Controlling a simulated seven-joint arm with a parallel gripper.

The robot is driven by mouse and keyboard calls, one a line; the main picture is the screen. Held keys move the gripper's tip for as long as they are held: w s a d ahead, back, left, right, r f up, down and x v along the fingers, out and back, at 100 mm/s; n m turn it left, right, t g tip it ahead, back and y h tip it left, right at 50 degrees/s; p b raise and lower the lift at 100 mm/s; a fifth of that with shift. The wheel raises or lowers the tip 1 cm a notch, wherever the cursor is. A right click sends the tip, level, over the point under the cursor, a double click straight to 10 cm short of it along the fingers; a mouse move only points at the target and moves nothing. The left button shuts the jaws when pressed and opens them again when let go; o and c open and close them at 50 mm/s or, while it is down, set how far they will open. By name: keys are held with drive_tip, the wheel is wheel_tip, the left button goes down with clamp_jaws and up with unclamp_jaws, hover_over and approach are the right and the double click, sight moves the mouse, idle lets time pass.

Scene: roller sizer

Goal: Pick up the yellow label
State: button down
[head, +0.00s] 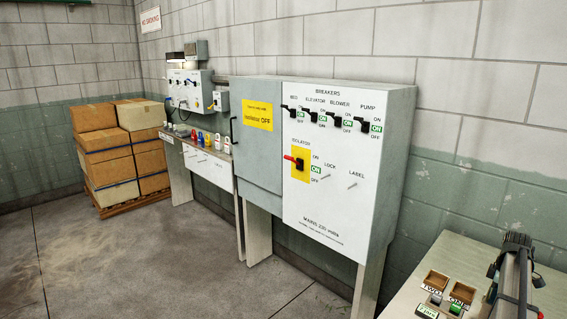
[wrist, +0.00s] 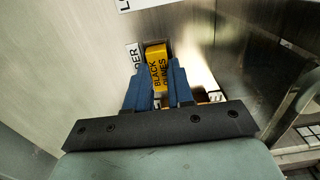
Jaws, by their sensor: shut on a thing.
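In the wrist view, the yellow label (wrist: 157,66) is a small yellow block or card with black lettering. It stands between the two blue fingers of my gripper (wrist: 158,80), which are closed on its sides. Its lower part is hidden by the fingers and the dark gripper bar. I cannot clearly make out the gripper or this label in the head view. A different yellow sign (head: 258,115), reading "Isolator OFF", is on the grey cabinet door.
In the wrist view, a white lettered tag (wrist: 133,57) is close left of the label, and metal walls flank the gripper.

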drive_tip(key=shift+r, duration=0.2)
drive_tip(key=shift+r, duration=2.8)
drive_tip(key=shift+a, duration=0.1)
